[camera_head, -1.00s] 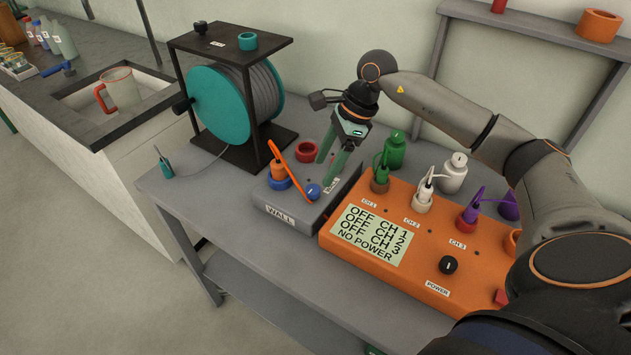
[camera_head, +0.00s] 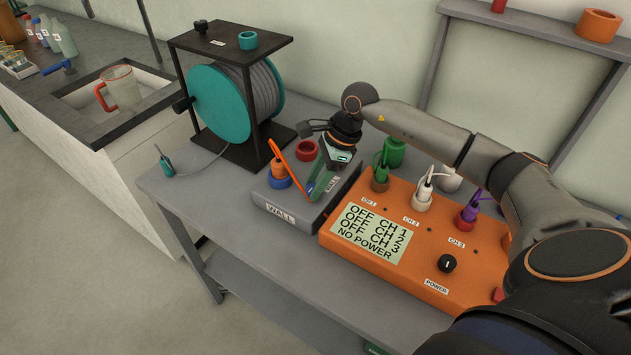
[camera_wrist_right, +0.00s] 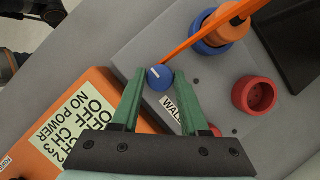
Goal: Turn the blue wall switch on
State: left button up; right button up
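The blue wall switch (camera_wrist_right: 159,77) is a round knob with a white mark on the top of the grey wall box (camera_head: 285,212). In the head view the fingers hide most of it. My right gripper (camera_wrist_right: 160,74) points down at it from above. The right gripper also shows in the head view (camera_head: 315,188). My left gripper is in neither view.
An orange plug on a blue socket (camera_wrist_right: 211,40) and a red ring (camera_wrist_right: 255,95) stand close by on the box. The orange power unit (camera_head: 430,240) reads OFF for its channels and NO POWER. A cable reel (camera_head: 225,100) stands left.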

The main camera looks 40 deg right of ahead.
grip_shut()
